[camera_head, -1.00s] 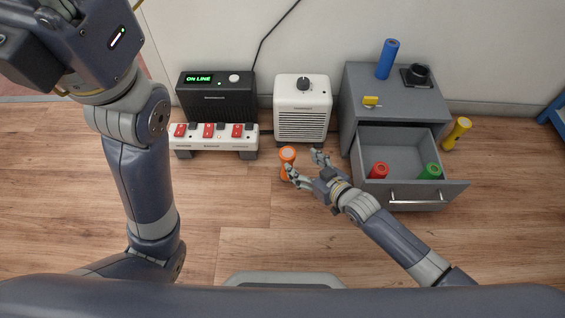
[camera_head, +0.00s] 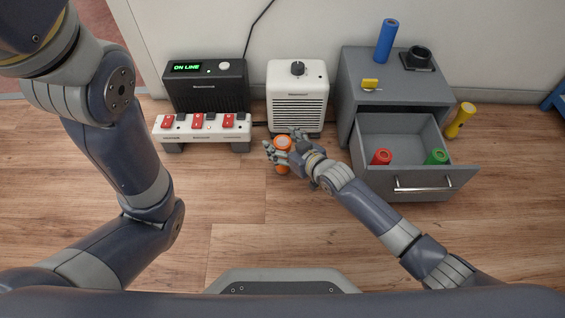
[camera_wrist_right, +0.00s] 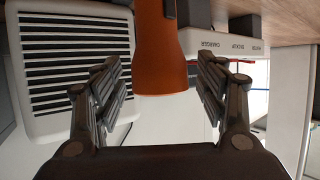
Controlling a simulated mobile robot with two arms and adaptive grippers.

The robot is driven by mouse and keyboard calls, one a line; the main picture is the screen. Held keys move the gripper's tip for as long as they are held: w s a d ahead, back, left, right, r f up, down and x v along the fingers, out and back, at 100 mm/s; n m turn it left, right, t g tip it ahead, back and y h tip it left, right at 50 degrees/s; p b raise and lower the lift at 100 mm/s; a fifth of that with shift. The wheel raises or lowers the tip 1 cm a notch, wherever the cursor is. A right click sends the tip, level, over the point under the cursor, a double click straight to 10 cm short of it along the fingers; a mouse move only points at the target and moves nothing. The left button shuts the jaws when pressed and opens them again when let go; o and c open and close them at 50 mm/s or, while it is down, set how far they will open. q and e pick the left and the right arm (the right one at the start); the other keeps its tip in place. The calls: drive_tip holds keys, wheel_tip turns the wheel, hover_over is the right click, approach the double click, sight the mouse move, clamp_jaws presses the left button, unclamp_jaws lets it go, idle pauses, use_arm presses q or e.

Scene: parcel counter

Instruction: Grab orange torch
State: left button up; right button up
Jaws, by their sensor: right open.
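The orange torch (camera_head: 283,144) stands upright on the wooden surface in front of the white heater-like box. In the head view my right gripper (camera_head: 281,148) is at the torch, with its fingers on either side of it. In the right wrist view the torch (camera_wrist_right: 162,55) is between the open fingers of my right gripper (camera_wrist_right: 158,95), with gaps on both sides.
A white box with a dial (camera_head: 298,85) stands behind the torch. A power strip with red switches (camera_head: 180,134) is to the left, before a black box (camera_head: 207,90). The grey open drawer (camera_head: 408,185) at right holds a red torch (camera_head: 381,157) and a green torch (camera_head: 436,158).

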clamp_jaws()
idle(0.3)
drive_tip(key=shift+r, duration=0.15)
